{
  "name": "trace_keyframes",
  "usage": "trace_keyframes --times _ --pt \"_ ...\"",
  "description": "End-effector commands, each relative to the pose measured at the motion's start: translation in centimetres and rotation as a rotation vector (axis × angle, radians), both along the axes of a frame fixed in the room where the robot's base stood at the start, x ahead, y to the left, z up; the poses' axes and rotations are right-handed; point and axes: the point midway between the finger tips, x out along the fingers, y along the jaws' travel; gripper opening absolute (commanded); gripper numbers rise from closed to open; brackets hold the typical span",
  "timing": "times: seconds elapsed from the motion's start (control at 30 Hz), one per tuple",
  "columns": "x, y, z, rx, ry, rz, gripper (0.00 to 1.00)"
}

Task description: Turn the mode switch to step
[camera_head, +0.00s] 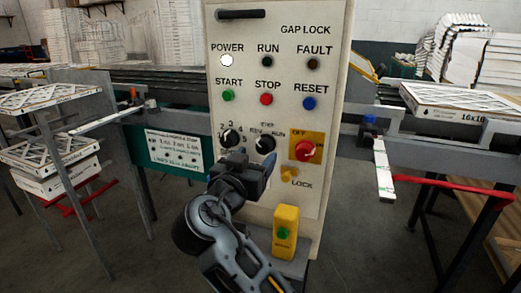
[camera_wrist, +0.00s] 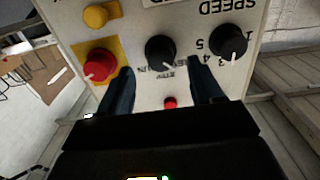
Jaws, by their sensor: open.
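The mode switch is a black round knob (camera_head: 265,144) in the middle of the lower knob row on the beige control panel (camera_head: 225,120). In the wrist view, which shows the panel upside down, the knob (camera_wrist: 160,52) has a light pointer mark at its lower right edge. The small labels around it are too blurred to read surely. My gripper (camera_head: 246,168) is just below and in front of the knob in the head view. In the wrist view my gripper (camera_wrist: 162,82) is open, its two dark fingers either side of the knob's line, apart from it and empty.
A black speed knob (camera_head: 230,137) sits left of the mode switch. A red rotary switch (camera_head: 305,150) on a yellow plate and a yellow lock piece (camera_head: 289,174) are right. The red stop button (camera_head: 266,99) is above. A yellow box with a green button (camera_head: 285,232) stands below.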

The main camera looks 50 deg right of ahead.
Motion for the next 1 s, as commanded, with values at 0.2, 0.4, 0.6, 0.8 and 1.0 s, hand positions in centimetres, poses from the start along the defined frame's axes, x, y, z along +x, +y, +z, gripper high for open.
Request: trace_keyframes --times 0.2,0.4,0.6,0.8,1.0 --pt "1.1 -3.0 0.1 -0.001 0.001 -0.001 0.65" --pt "1.6 -4.3 0.0 0.001 0.000 0.001 0.65" --pt "1.6 -4.4 0.0 0.000 0.001 0.003 0.65" --pt "1.6 -4.4 0.0 0.000 0.001 0.003 0.53" --pt "1.6 -4.3 0.0 0.001 0.001 0.003 0.34"
